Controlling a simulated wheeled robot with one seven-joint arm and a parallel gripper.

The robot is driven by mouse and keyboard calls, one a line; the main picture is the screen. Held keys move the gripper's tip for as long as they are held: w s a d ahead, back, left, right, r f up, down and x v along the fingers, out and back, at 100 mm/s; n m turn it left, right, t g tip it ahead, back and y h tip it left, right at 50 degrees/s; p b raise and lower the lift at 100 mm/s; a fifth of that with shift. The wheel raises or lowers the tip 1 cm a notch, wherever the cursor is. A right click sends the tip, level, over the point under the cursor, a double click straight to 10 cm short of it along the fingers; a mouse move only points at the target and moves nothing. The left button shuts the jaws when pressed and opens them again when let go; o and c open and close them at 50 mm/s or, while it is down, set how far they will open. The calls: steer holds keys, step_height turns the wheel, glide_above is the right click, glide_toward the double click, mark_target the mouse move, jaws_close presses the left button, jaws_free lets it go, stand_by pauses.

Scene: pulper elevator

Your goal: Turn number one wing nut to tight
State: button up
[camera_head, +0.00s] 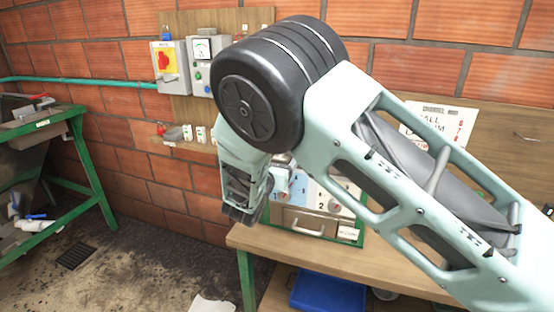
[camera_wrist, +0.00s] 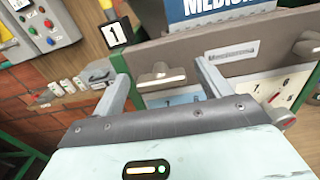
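My gripper (camera_wrist: 161,66) is open, with one finger on each side of the knob. I cannot tell whether either finger touches it. A second similar knob (camera_wrist: 307,46) is at the right edge of the wrist view. In the head view my arm hides much of the numbered panel (camera_head: 347,192) and the first knob.
A wooden bench (camera_head: 380,265) carries the panel, with a blue bin (camera_head: 328,291) below. Wall-mounted control boxes (camera_head: 208,62) are behind my arm. A green-framed stand (camera_head: 88,165) is at left. The floor between is mostly clear, with a drain grate (camera_head: 76,256).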

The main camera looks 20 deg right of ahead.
steer(key=c, duration=0.9)
